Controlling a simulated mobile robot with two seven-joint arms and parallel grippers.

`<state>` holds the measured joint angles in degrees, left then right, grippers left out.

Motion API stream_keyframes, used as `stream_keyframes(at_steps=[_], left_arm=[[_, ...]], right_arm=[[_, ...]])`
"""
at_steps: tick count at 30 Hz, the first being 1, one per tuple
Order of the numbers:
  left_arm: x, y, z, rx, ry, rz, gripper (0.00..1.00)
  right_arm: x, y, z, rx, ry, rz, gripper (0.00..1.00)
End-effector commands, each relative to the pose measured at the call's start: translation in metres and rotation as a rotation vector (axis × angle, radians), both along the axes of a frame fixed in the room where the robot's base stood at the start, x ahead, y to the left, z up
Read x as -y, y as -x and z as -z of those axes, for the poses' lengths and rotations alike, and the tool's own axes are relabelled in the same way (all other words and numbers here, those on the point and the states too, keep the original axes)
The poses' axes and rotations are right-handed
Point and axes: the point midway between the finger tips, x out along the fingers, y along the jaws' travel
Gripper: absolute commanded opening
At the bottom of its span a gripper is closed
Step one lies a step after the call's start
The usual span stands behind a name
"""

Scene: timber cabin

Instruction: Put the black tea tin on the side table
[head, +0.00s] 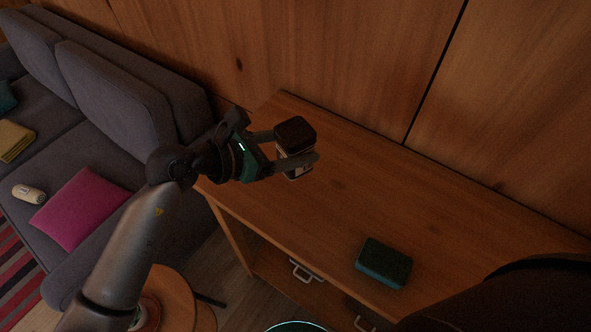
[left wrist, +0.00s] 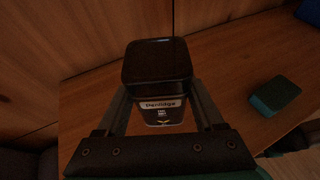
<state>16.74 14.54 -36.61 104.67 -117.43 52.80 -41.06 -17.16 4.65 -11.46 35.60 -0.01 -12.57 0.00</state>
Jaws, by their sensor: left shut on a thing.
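The black tea tin (head: 295,135) has a dark lid and a pale label; it also shows upright in the left wrist view (left wrist: 157,65). My left gripper (head: 292,151) is shut on the tin, with one finger on each side. It holds the tin over the far left part of a wooden sideboard; whether the tin's base touches the top is hard to tell. A small round wooden table (head: 184,292), which looks like the side table, stands at the lower left, partly hidden behind my left arm. My right gripper is not in view.
The sideboard (head: 345,205) has drawers with pale handles and a dark teal block (head: 384,263) near its front edge. A grey sofa (head: 115,95) with a magenta cushion (head: 80,208) stands left. Something small and pale (head: 147,314) shows on the round table.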

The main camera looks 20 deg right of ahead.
Motion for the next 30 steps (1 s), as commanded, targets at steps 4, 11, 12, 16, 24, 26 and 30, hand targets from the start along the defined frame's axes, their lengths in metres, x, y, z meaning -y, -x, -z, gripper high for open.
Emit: stream_keyframes(at_steps=[4, 11, 12, 16, 24, 26, 30], left_arm=[[0.001, -0.001, 0.024, 0.001, 0.005, -0.002, 0.0], [0.0, 0.0, 0.047, 0.0, 0.003, -0.003, 0.0], [0.0, 0.0, 0.055, -0.001, 0.003, -0.003, 0.0], [0.001, 0.0, 0.07, 0.001, 0.004, -0.001, 0.0], [0.0, -0.001, 0.072, 0.004, 0.004, -0.001, 0.0], [0.0, -0.001, 0.073, 0.004, 0.003, -0.001, 0.0], [0.0, 0.0, 0.077, 0.002, 0.001, -0.001, 0.71]], right_arm=[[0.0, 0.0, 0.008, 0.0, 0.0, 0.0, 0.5], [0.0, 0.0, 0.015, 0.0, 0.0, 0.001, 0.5], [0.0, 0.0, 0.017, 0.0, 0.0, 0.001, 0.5], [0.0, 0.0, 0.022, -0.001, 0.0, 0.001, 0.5], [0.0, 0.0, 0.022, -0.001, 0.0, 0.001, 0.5], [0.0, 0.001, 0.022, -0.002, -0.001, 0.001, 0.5], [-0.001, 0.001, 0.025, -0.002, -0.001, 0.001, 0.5]])
